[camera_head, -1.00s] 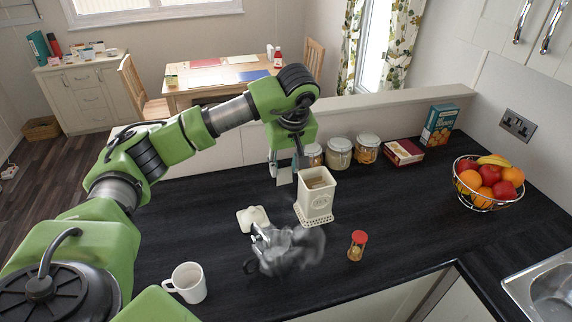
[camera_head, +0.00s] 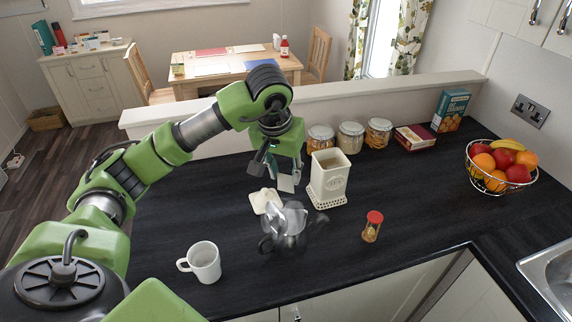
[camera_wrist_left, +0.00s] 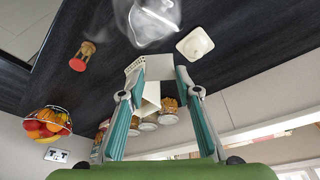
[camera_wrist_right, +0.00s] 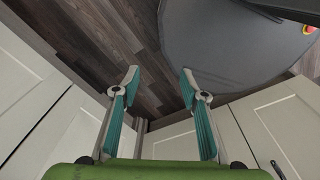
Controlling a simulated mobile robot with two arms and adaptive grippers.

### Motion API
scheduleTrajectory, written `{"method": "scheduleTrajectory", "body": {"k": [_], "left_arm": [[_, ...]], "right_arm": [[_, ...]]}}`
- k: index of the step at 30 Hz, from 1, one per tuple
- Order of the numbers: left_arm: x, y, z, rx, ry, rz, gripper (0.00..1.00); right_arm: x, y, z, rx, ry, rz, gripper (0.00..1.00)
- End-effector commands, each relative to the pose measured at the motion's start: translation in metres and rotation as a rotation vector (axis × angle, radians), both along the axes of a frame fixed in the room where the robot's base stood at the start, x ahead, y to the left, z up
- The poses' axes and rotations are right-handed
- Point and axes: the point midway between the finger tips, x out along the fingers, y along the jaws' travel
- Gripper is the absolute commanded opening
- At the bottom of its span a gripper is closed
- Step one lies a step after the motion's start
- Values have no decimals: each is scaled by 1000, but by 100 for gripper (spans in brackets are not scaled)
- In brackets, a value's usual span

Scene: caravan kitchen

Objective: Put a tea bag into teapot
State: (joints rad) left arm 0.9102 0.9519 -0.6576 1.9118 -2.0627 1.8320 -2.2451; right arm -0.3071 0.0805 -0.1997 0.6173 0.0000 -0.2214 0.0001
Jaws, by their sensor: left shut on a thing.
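The glass teapot (camera_head: 287,238) with a dark handle stands on the black counter; it also shows in the left wrist view (camera_wrist_left: 153,22). Whether its top is open I cannot tell. The cream tea canister (camera_head: 328,180) stands open behind it to the right. A cream square lid (camera_head: 265,201) lies just behind the teapot. My left gripper (camera_head: 281,173) is above the counter, left of the canister and behind the teapot. It is shut on a pale, flat square tea bag (camera_wrist_left: 158,67). My right gripper (camera_wrist_right: 159,74) is open and empty over the floor, seen only in its wrist view.
A white mug (camera_head: 204,262) stands left of the teapot, and a red-topped hourglass (camera_head: 372,227) to its right. Glass jars (camera_head: 350,138), boxes (camera_head: 415,137) and a fruit basket (camera_head: 499,168) line the back and right. The front-right counter is clear.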

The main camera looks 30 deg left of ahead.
Motion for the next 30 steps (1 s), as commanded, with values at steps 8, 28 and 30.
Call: {"method": "scheduleTrajectory", "body": {"k": [8, 28, 30], "left_arm": [[-8, -4, -14, 11, -15, -138, 24], [-7, -4, -64, 12, -17, -135, 24], [-7, -4, -64, 12, -17, -135, 24]], "right_arm": [[-3, 2, -13, 2, 4, 0, 40], [8, 2, -40, 3, -12, 0, 40], [6, 1, -40, 2, -9, 0, 40]]}}
